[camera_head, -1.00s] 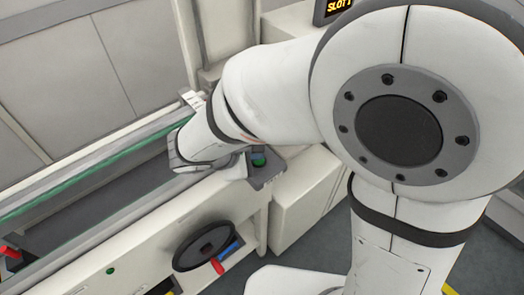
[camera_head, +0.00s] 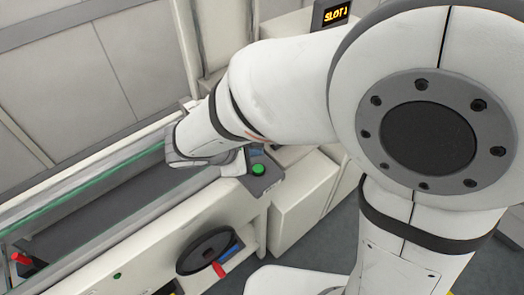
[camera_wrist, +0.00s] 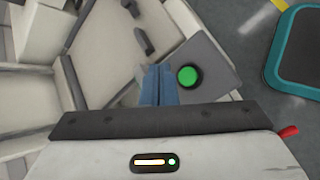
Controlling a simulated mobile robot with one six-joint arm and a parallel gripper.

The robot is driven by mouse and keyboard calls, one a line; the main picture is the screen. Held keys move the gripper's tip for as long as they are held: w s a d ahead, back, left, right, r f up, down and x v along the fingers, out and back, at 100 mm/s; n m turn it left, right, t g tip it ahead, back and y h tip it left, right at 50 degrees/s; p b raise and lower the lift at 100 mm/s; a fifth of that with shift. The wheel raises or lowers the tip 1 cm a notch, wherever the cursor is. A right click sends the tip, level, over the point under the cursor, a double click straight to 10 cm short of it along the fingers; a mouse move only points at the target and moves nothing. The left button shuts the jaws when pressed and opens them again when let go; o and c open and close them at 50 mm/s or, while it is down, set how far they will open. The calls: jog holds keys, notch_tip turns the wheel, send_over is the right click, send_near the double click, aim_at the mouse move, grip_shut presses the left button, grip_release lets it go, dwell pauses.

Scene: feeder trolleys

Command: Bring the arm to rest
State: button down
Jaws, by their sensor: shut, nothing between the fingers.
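My gripper (camera_wrist: 158,84) shows in the wrist view as two blue fingers held together, with nothing between them. The fingers are beside the round green button (camera_wrist: 188,76) on a grey panel, on its left in that view. I cannot tell their height above the panel. In the head view my white arm reaches out over the trolley's end. The wrist is near the green button (camera_head: 258,169), and the fingers are mostly hidden; a bit of blue shows just behind the button.
A lit slot display (camera_head: 335,14) stands at the back. A long trolley channel (camera_head: 110,205) runs to the left, with a red handle (camera_head: 22,258) at its near end. A black reel (camera_head: 207,250) is on the front. A teal-edged pad (camera_wrist: 303,48) shows at right in the wrist view.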

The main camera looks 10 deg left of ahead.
jog(key=shift+r+p, duration=0.35)
jog(key=shift+r, duration=0.45)
jog(key=shift+d, duration=0.25)
jog(key=s+d+r+m+g+y, duration=0.2)
jog(key=s+d+m, duration=0.1)
jog(key=d+m, duration=0.7)
jog(key=s+d+r+m+g+y, duration=0.2)
jog(key=s+d+r+m+y, duration=0.1)
jog(key=d+m, duration=0.7)
jog(key=shift+s+d+g, duration=0.35)
jog(key=shift+d+g, duration=0.05)
jog(key=shift+d, duration=1.65)
jog(key=shift+a, duration=0.1)
